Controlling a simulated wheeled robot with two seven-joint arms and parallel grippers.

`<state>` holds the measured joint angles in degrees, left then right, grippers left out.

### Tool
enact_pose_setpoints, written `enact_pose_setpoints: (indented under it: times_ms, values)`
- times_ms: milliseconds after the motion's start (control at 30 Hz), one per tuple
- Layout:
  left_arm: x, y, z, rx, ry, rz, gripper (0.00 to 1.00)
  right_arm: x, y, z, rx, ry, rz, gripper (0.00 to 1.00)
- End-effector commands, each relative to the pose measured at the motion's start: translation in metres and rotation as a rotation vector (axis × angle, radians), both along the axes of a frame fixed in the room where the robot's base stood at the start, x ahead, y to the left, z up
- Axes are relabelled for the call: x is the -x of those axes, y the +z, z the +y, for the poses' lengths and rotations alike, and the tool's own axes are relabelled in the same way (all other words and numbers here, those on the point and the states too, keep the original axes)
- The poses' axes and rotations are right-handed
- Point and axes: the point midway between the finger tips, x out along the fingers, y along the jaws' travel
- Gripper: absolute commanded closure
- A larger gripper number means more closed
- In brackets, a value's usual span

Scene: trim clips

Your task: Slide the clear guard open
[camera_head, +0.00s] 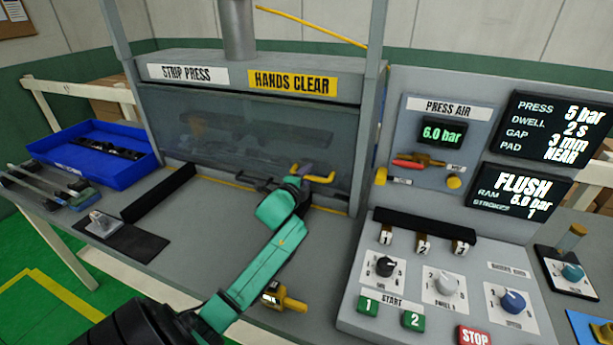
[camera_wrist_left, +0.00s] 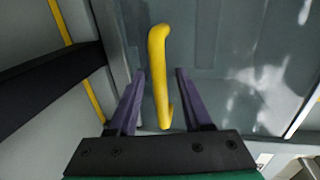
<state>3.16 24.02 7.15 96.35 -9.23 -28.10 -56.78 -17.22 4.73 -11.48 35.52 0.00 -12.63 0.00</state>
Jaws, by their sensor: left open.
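The clear guard (camera_head: 235,135) is a see-through panel across the front of the strip press, and it is down. It also fills much of the left wrist view (camera_wrist_left: 215,45). A yellow handle (camera_head: 320,179) sits low on its right part. My left gripper (camera_head: 303,170) is at this handle, open, with purple fingers. In the left wrist view, the handle (camera_wrist_left: 158,60) stands between the two spread fingers (camera_wrist_left: 160,85), with gaps on both sides. My right gripper is not in view.
A dark bar (camera_head: 160,192) lies on the bench left of the guard, beside a blue tray (camera_head: 75,172). A yellow-handled tool (camera_head: 283,298) lies near my left arm. The control panel (camera_head: 445,300) stands at right.

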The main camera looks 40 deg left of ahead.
Motion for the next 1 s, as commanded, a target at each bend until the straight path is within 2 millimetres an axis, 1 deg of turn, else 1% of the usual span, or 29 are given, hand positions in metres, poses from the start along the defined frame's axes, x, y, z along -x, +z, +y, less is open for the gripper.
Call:
enact_pose_setpoints:
  times_ms: [200,267,300,333,1000]
  values:
    - [-0.0006,-0.0009,0.0001,0.000,0.000,0.001,0.50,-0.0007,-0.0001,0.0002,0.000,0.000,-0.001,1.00]
    - [-0.0005,-0.0010,0.0001,0.000,0.000,0.001,0.73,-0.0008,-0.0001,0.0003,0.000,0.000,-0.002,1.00]
    - [-0.0004,-0.0010,0.0000,0.000,0.000,0.001,0.89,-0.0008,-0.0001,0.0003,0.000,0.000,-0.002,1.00]
    - [-0.0004,-0.0010,0.0000,0.000,0.000,0.001,1.00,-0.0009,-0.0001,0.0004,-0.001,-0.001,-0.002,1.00]
    - [-0.0002,-0.0013,0.0000,0.001,0.000,0.002,1.00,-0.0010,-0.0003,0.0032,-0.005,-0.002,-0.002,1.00]
